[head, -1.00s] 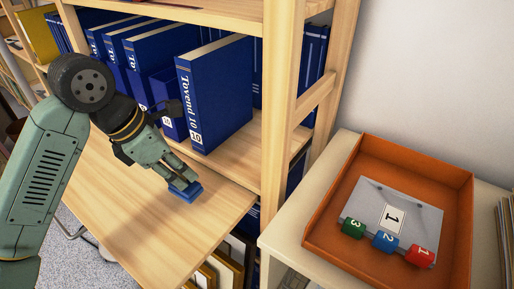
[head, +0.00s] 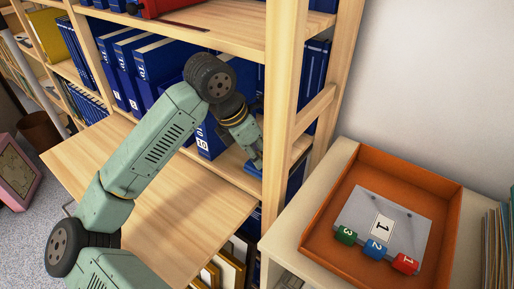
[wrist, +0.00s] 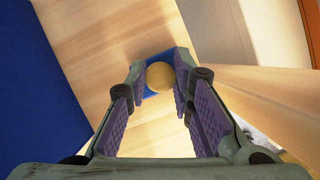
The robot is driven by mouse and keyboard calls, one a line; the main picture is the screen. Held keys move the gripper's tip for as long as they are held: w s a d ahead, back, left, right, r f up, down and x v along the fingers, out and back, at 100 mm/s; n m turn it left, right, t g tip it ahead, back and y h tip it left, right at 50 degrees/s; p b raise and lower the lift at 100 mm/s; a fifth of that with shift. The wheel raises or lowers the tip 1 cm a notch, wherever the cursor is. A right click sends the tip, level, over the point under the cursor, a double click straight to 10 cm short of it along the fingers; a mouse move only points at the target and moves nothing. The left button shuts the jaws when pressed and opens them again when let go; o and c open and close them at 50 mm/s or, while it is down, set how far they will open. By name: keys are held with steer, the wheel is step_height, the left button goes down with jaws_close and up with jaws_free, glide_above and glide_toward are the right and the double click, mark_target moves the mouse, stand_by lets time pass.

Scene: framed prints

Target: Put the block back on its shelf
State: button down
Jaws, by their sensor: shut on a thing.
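My gripper (head: 250,148) is shut on a small blue block (head: 254,170) at the right end of the shelf (head: 232,172), close to the upright post. In the wrist view the fingertips of my gripper (wrist: 161,74) are on either side of the blue block (wrist: 154,95), which has a round yellowish knob on it. The shelf board (wrist: 100,45) lies beneath it. Whether the block touches the board I cannot tell. Blue binders (head: 150,65) stand on the shelf to the left, partly hidden by my arm.
The wooden upright post (head: 281,100) is just right of my gripper. A bare wooden board (head: 185,215) juts out below. An orange tray (head: 313,215) on the right holds a grey plate (head: 405,222) with green, blue and red numbered pieces. Framed prints stand below.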

steer(key=shift+f+b, duration=0.25)
steer(key=shift+b, duration=0.1)
steer(key=c, duration=1.4)
jaws_free()
steer(key=shift+a+r+p, duration=0.1)
steer(key=shift+r+p, duration=0.25)
steer(key=shift+r, duration=0.05)
steer(key=b+v, duration=0.1)
steer(key=v, duration=0.6)
